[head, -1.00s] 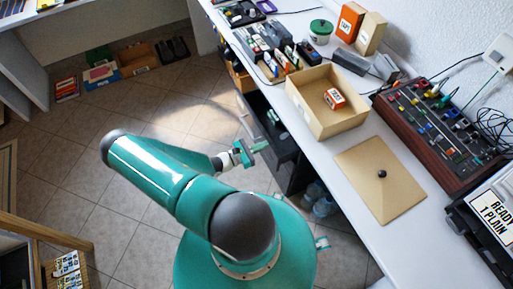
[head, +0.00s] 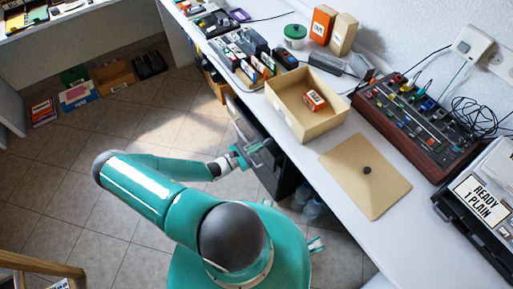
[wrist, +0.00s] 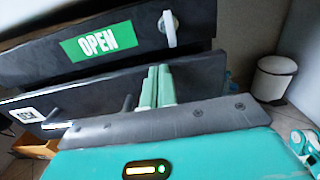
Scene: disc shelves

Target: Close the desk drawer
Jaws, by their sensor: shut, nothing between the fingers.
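The dark drawer unit (head: 272,178) stands under the white desk, right of my gripper in the head view. My gripper (head: 262,146) is shut and empty at its front. In the wrist view, the shut green fingers (wrist: 157,86) overlap the lower dark drawer front (wrist: 200,78), close to a bar handle (wrist: 128,103); I cannot tell whether they touch it. That front bears a small white label (wrist: 27,115). Above it is another dark front (wrist: 30,65) with a green OPEN label (wrist: 99,41) and a pale handle (wrist: 168,28). How far the drawer stands out is unclear.
The desk (head: 300,160) carries an open tan box (head: 290,120), its lid (head: 365,185) and a mixer panel (head: 425,125). Bottles (head: 308,203) stand under it. A white bin (wrist: 274,78) shows in the wrist view. The tiled floor at left is largely clear.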

